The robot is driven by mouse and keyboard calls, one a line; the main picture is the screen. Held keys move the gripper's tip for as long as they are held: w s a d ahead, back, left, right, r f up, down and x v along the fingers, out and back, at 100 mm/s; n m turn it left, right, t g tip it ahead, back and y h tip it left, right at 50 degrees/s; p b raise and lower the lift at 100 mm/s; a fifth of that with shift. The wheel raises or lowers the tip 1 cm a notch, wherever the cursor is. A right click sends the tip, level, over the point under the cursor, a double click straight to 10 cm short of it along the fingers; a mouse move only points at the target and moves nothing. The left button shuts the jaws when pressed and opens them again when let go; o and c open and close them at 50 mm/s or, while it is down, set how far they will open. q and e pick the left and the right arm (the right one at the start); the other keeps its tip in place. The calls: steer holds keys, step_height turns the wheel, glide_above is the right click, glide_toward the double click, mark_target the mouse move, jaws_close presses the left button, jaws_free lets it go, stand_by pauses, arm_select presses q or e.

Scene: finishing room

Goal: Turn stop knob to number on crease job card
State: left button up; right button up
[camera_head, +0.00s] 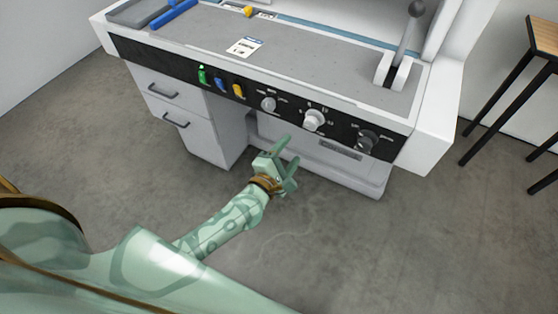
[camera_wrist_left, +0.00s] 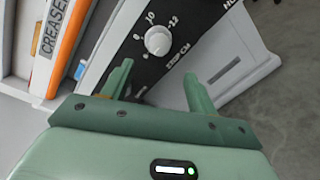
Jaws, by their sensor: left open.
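The stop knob (camera_head: 314,119) is a round white knob in the middle of the black control strip on the machine front. In the left wrist view the white knob (camera_wrist_left: 158,41) has the numbers 8, 10 and 12 beside it and "STOP CM" printed near it. I cannot make out clearly where its pointer stands. The job card (camera_head: 244,46) lies on the grey machine top; its number is too small to read. My left gripper (camera_head: 290,150) is open and empty, in front of and below the strip, apart from the knob. It also shows in the left wrist view (camera_wrist_left: 158,70).
A smaller grey knob (camera_head: 268,104) sits left of the stop knob and a dark knob (camera_head: 367,141) right. Green, blue and yellow switches (camera_head: 220,84) line the strip's left. A lever (camera_head: 408,40) rises at the right. A wooden stool (camera_head: 540,45) stands far right.

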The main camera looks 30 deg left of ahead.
arm_select(q)
steer(key=s, duration=0.4)
steer(key=shift+s+a+r, duration=0.15)
steer(key=shift+s+a, duration=0.05)
steer(key=shift+s, duration=0.1)
steer(key=s+a+f+m+g, duration=0.1)
steer(key=s+f+m+g, duration=0.25)
steer(key=f+m, duration=0.35)
steer(key=s+f+m+g+h, duration=0.1)
steer(key=s+f+m+g, duration=0.1)
steer(key=s+f+m, duration=0.5)
steer(key=s+a+f+m+g, duration=0.1)
steer(key=s+f+m+g, duration=0.25)
steer(key=f, duration=0.65)
steer(key=s+a+f+m+g, duration=0.1)
steer(key=s+f+m+g, duration=0.1)
steer(key=s, duration=0.8)
steer(key=s+a+f+m+g+y, duration=0.1)
steer(key=s+f+m+g, duration=0.2)
steer(key=s+f, duration=0.3)
steer(key=s+a+f+m+g+y, duration=0.1)
steer(key=s+a+f+m+g, duration=0.1)
steer(key=s, duration=1.3)
steer(key=shift+s+f+m+g, duration=0.3)
steer(key=shift+f+m+g, duration=0.1)
steer(key=shift+f+m, duration=0.6)
